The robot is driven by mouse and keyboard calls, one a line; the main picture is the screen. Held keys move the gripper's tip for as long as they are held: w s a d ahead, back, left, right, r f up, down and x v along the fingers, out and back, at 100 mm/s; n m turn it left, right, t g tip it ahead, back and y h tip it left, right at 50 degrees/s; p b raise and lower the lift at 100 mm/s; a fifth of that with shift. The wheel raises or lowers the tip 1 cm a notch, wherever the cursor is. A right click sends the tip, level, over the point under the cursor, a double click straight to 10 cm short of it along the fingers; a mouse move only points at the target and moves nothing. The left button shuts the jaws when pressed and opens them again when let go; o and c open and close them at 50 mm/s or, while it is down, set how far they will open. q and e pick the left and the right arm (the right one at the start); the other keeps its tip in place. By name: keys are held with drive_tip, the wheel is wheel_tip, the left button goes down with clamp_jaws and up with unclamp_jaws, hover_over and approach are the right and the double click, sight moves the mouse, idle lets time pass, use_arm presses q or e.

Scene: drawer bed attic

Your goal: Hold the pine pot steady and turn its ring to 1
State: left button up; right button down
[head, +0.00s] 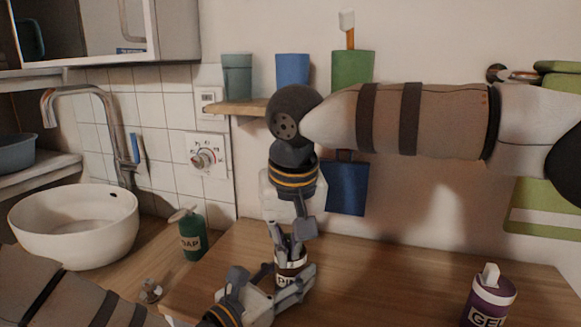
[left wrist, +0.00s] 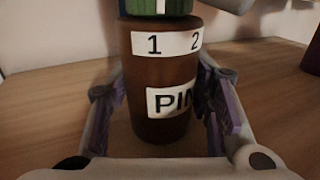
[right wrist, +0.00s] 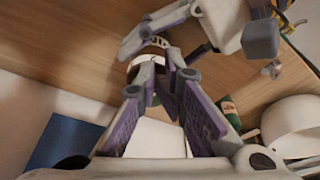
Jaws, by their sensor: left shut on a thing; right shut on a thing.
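The pine pot (left wrist: 160,80) is a brown jar standing upright on the wooden top, with a white "PIN" label and a white band reading 1 and 2. Its green ring (left wrist: 150,8) is at the top edge of the left wrist view; a pale mark on it sits almost directly above the 1. My left gripper (head: 286,284) is shut on the pot's body from the front, one finger on each side. My right gripper (head: 288,240) points down from above and is shut on the ring, which its fingers mostly hide in the head view.
A purple gel bottle (head: 489,300) stands at the right of the wooden top. A green soap bottle (head: 192,235) and a white basin (head: 75,225) are at the left. A blue board (head: 346,187) hangs behind my right gripper. The wood between pot and gel bottle is clear.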

drive_tip(key=shift+a+f, duration=0.15)
drive_tip(key=shift+s, duration=0.1)
wheel_tip(320, 180, up, 6)
drive_tip(key=shift+s+r, duration=0.2)
drive_tip(key=shift+s, duration=0.05)
idle(0.4)
use_arm(q)
drive_tip(key=o, duration=1.3)
drive_tip(key=shift+o, duration=0.2)
